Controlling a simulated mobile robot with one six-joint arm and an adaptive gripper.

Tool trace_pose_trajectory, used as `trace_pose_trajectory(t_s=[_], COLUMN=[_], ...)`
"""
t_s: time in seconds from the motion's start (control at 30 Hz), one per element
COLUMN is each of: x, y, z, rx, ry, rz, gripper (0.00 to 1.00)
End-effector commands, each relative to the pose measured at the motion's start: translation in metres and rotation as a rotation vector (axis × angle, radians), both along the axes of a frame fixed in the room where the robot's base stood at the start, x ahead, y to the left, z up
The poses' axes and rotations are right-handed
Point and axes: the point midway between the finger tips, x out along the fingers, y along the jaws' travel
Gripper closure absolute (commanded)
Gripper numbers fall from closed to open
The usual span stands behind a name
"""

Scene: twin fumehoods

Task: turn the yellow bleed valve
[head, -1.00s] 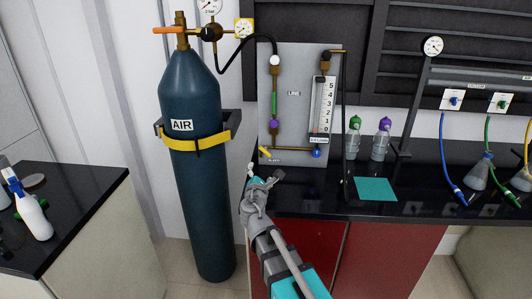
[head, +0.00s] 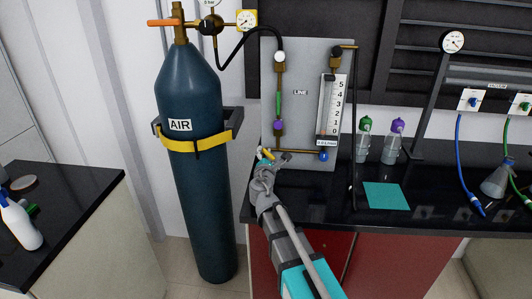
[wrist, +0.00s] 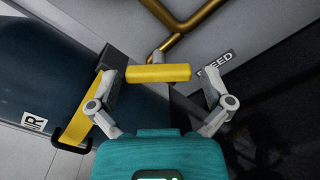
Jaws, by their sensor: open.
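The yellow bleed valve handle (wrist: 158,73) is a short bar on a brass stem at the lower left of the grey panel. In the wrist view it lies crosswise between the two open fingers of my gripper (wrist: 160,92). Its left end is close to the left finger, and I cannot tell whether they touch. A gap shows between its right end and the right finger. In the head view my gripper (head: 271,160) is at the panel's lower left corner and partly hides the yellow valve (head: 267,153). A label ending in "EED" (wrist: 215,70) is beside the handle.
The dark blue AIR cylinder (head: 190,95) with its yellow strap (head: 195,142) stands left of the panel (head: 306,60). A flowmeter (head: 334,105) with a blue knob (head: 324,156) is to the right. Two bottles and a teal mat (head: 386,196) are on the black bench.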

Motion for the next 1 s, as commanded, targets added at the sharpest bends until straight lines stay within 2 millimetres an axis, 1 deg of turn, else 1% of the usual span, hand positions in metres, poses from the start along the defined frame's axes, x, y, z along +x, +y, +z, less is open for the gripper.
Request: trace_pose_trajectory(t_s=[0.13, 0.47, 0.57, 0.6, 0.77, 0.8, 0.83, 0.87, 1.0], x=[0.002, 0.001, 0.0, 0.0, 0.0, 0.0, 0.0, -0.001, -0.001], y=[0.002, 0.007, 0.008, 0.009, 0.009, 0.009, 0.009, 0.017, 0.013], z=[0.0, 0.0, 0.0, 0.0, 0.0, 0.0, 0.0, 0.0, 0.0], rx=[0.0, 0.0, 0.0, 0.0, 0.0, 0.0, 0.0, 0.0, 0.006], ry=[0.0, 0.0, 0.0, 0.0, 0.001, 0.001, 0.001, 0.0, 0.0], rz=[0.004, 0.012, 0.013, 0.013, 0.014, 0.014, 0.014, 0.022, 0.021], gripper=[0.0, 0.0, 0.17, 0.24, 0.54, 0.61, 0.66, 0.66, 0.66])
